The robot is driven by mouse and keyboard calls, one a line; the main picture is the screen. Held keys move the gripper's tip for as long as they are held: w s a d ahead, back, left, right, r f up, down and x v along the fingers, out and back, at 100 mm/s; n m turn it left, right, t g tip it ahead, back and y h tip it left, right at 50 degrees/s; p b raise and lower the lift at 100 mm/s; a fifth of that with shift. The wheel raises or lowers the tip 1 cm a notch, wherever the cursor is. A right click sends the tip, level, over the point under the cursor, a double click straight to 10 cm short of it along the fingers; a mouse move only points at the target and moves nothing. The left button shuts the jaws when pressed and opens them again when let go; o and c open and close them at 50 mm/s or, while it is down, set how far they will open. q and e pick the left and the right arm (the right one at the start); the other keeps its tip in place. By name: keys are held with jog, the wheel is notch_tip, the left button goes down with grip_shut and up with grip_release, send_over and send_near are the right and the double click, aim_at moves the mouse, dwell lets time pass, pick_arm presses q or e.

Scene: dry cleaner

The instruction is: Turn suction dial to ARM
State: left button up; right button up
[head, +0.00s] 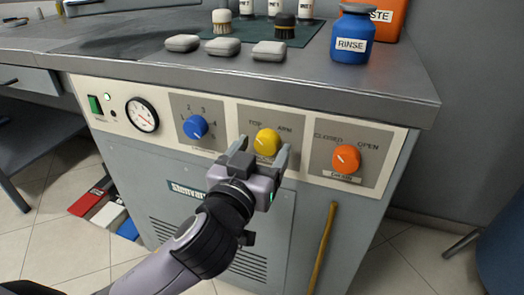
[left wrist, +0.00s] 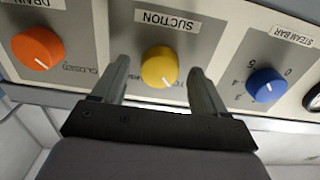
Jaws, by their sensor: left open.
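The yellow suction dial (head: 267,141) is in the middle of the cream control panel, with TOP at its upper left and ARM at its upper right. In the left wrist view, which is upside down, the dial (left wrist: 159,67) is under the SUCTION label (left wrist: 170,19). Its small white mark appears to be on the TOP side. My left gripper (head: 262,151) is open in front of the dial. In the left wrist view its fingers (left wrist: 160,78) stand on either side of the dial, with visible gaps. The ARM lettering is mostly hidden by a finger there. My right gripper is not in view.
A blue steam dial (head: 195,127) is to the left and an orange drain dial (head: 346,158) to the right. A gauge (head: 142,114) and a green switch (head: 96,105) are at far left. The grey worktop (head: 330,88) overhangs the panel, bearing a blue RINSE bottle (head: 352,36).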

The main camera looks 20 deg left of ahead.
pick_arm(q)
jog(key=shift+w, duration=0.2)
jog(key=c, duration=1.1)
jog(key=shift+o, duration=0.2)
